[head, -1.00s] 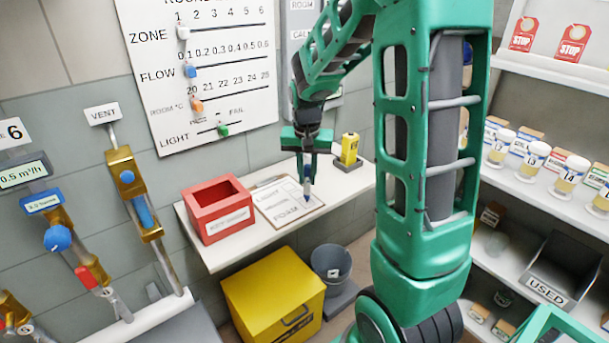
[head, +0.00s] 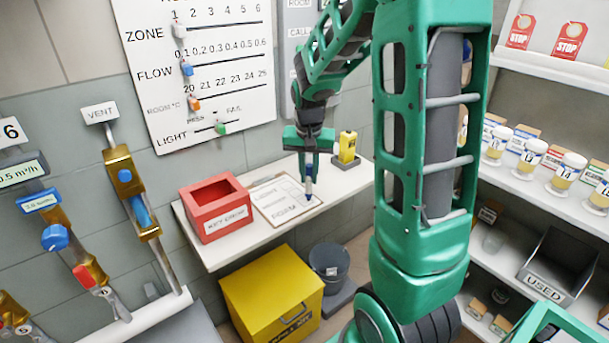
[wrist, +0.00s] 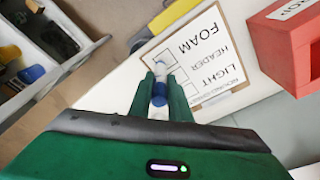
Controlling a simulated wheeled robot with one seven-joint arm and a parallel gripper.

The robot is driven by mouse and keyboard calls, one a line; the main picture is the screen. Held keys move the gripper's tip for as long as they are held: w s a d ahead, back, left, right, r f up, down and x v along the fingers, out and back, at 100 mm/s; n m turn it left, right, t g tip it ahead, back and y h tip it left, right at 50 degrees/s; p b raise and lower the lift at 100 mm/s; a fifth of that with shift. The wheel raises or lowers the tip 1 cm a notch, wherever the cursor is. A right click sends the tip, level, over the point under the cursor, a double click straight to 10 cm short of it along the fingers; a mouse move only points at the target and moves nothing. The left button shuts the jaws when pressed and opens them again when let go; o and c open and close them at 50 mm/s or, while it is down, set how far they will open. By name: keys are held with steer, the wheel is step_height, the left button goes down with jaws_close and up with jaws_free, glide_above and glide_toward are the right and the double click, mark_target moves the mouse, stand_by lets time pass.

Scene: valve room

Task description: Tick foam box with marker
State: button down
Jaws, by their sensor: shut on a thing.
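My gripper (head: 309,160) is shut on a marker (head: 309,184) with a white and blue body, pointing down over the right side of a clipboard sheet (head: 268,198). In the wrist view the marker (wrist: 159,92) stands between the fingers, its far end near the FOAM line. The sheet (wrist: 215,45) shows the words FOAM, HEADER and LIGHT, with small boxes beside them. The foam box (wrist: 160,60) is partly hidden by the marker. I cannot tell whether the tip touches the paper or whether the box carries a mark.
A red open box (head: 214,210) stands left of the clipboard on the white shelf (head: 240,245). A yellow object (head: 347,147) stands behind, to the right. Below are a yellow bin (head: 272,295) and a grey bucket (head: 330,268). Shelves with jars (head: 532,155) are at right.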

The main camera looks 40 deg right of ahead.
steer(key=shift+w+a+f, duration=0.1)
steer(key=shift+w+a, duration=0.65)
steer(key=shift+a, duration=0.15)
steer(key=shift+s+d, duration=0.1)
steer(key=shift+d, duration=0.1)
stand_by(0.3)
steer(key=shift+s+d, duration=0.25)
steer(key=shift+d, duration=0.05)
steer(key=shift+s+d, duration=0.15)
steer(key=shift+d, duration=0.05)
steer(key=shift+s+a, duration=0.2)
steer(key=shift+a, duration=0.35)
stand_by(0.4)
step_height(320, 180, up, 8)
stand_by(0.9)
stand_by(0.5)
